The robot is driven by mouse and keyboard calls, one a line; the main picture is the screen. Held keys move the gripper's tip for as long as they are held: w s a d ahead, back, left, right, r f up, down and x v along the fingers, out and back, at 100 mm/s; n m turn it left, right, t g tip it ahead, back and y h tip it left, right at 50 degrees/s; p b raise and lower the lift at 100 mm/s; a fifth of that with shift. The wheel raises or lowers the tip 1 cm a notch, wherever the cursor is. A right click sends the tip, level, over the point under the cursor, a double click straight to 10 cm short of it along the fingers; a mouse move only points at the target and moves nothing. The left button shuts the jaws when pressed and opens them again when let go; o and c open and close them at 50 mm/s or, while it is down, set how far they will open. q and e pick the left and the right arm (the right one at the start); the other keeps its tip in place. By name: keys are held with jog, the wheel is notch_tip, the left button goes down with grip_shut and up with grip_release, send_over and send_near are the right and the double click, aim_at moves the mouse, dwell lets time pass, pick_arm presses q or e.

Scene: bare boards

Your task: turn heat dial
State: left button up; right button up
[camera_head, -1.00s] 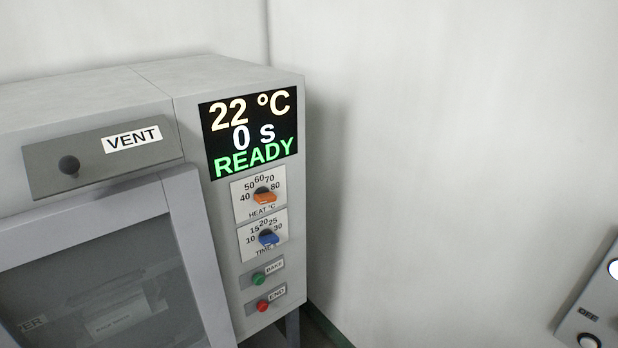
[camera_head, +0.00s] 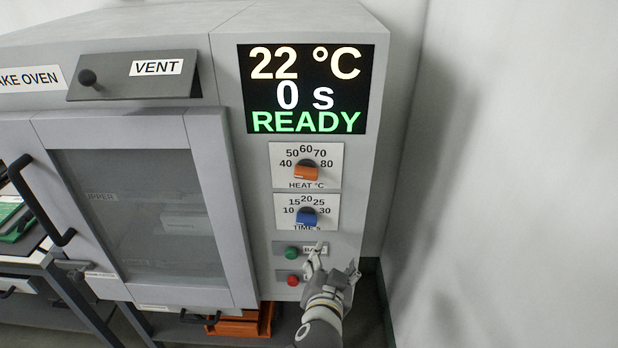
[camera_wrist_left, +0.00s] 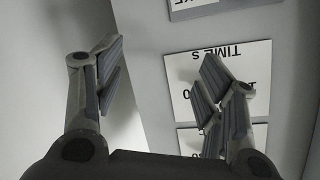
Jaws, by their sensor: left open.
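The heat dial (camera_head: 306,171) is an orange knob with a dark top on a white panel marked 40 to 80, below the oven's display. The exact setting is hard to read. My left gripper (camera_head: 335,262) is open and empty, low in front of the oven's control column, in front of the BAKE and END labels and below both dials. In the left wrist view its two fingers (camera_wrist_left: 160,65) are spread apart. The time panel (camera_wrist_left: 238,60) appears upside down there, its knob hidden behind the right finger. Part of another white panel (camera_wrist_left: 190,138) shows below. My right gripper is not in view.
The blue time dial (camera_head: 307,216) is just below the heat dial. The green button (camera_head: 291,252) and red button (camera_head: 292,281) are beside my gripper. The display (camera_head: 305,90) reads 22 °C, 0 s, READY. The oven door (camera_head: 140,210) is at left, a bare wall (camera_head: 500,170) at right.

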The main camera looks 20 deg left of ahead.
aim_at(306, 175)
pick_arm(q)
jog(key=s+a+r+n+t+y, duration=0.2)
jog(key=r, duration=0.7)
jog(key=s+a+r+n+t+y, duration=0.1)
jog(key=s+a+r+n, duration=0.15)
jog(key=r, duration=0.65)
jog(key=x, duration=0.3)
jog(key=p+x, duration=0.1)
jog(key=x, duration=0.2)
jog(key=p+x, duration=0.1)
jog(key=x, duration=0.2)
jog(key=shift+w+a+r, duration=0.15)
jog(key=shift+r, duration=0.2)
jog(key=shift+w+a+f+p, duration=0.1)
jog(key=shift+w+p, duration=0.1)
jog(key=shift+w, duration=0.15)
jog(key=shift+w+a+f+p, duration=0.1)
jog(key=shift+w+p, duration=0.05)
jog(key=shift+w, duration=0.15)
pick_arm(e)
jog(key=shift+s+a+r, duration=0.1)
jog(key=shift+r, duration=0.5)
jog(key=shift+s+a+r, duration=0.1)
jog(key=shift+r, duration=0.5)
pick_arm(q)
jog(key=shift+c, duration=0.5)
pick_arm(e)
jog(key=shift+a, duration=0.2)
